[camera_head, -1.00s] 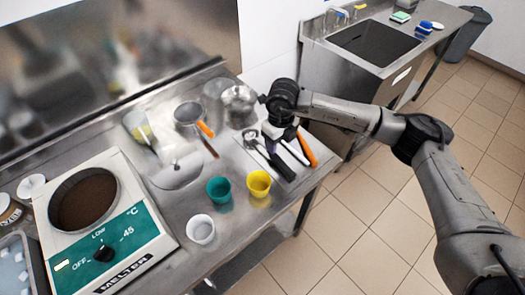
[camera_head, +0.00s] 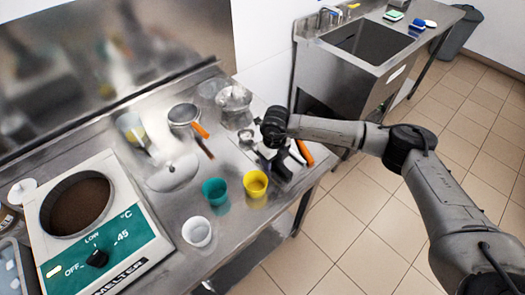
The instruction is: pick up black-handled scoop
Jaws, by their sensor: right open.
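The black-handled scoop lies on the steel counter's right end. Its round metal head (camera_head: 246,136) shows left of my right wrist, and its black handle (camera_head: 281,168) shows below it, pointing toward the front edge. My right gripper (camera_head: 271,150) is low over the middle of the scoop, pointing down. My wrist hides most of the fingers, so I cannot see whether they touch the scoop. The gripper is open. My left gripper is out of view.
An orange-handled tool (camera_head: 304,152) lies close right of the scoop. A yellow cup (camera_head: 255,184), teal cup (camera_head: 214,192) and white cup (camera_head: 197,232) stand in front-left. A metal pot (camera_head: 234,103) is behind. The melter (camera_head: 130,262) fills the left.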

